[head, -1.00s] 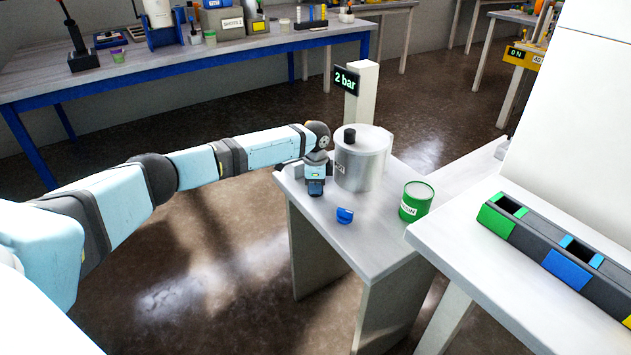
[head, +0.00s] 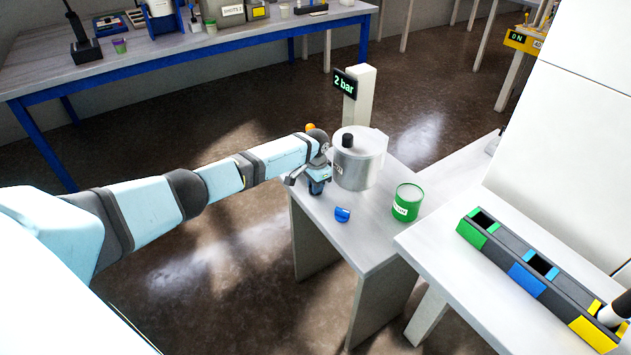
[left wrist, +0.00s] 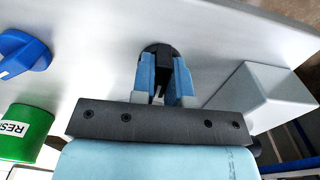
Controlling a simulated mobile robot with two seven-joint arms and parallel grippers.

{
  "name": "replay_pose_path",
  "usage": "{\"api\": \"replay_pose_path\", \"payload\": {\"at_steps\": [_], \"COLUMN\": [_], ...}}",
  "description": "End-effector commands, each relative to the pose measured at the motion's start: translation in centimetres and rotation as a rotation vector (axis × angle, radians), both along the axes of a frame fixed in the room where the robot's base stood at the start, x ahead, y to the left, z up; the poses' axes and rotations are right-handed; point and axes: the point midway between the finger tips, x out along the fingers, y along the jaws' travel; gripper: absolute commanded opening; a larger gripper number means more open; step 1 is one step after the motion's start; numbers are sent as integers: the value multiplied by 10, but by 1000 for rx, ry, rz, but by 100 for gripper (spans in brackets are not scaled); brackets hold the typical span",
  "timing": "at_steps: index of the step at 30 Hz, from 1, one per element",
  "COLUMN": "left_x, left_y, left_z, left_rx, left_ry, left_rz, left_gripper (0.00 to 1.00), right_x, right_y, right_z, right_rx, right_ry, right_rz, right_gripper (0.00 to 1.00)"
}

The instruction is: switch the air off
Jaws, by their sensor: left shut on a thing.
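My left gripper (head: 317,187) is low over the small grey table, beside the metal pot (head: 355,165). In the left wrist view its blue fingers (left wrist: 165,80) are shut on a dark round knob (left wrist: 158,49) at the table surface. The fingers hide part of this knob, and its setting cannot be read. A blue knob with a white mark (left wrist: 22,52) stands apart on the same table; it also shows in the head view (head: 342,214). A display (head: 345,83) on a post behind the pot reads 2 bar. My right gripper is not in view.
A green resin can (head: 407,203) stands right of the blue knob. A pale block (left wrist: 262,95) is close beside the fingers in the wrist view. A bench at right holds a rack (head: 505,262) with coloured sections. A blue-framed bench (head: 180,60) stands behind.

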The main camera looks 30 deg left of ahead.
Motion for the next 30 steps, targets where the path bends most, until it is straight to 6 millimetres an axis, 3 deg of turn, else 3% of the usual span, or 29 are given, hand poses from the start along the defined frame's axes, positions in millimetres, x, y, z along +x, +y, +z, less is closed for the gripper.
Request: {"api": "replay_pose_path", "payload": {"at_steps": [14, 15, 18, 26, 30], "left_x": [0, 0, 0, 0, 1], "left_y": [0, 0, 0, 0, 0], "left_z": [0, 0, 0, 1, 11], "left_rx": [0, 0, 0, 0, 0], "left_ry": [-1, -1, -1, -1, -1], "left_rz": [18, 18, 18, 17, 16], "left_gripper": [0, 19, 40, 40, 40], "right_x": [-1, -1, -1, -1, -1], "right_y": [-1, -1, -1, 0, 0], "right_z": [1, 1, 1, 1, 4], "right_rx": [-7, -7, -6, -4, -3], "right_ry": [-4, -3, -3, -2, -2], "right_rz": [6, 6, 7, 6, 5], "right_gripper": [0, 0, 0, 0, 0]}}
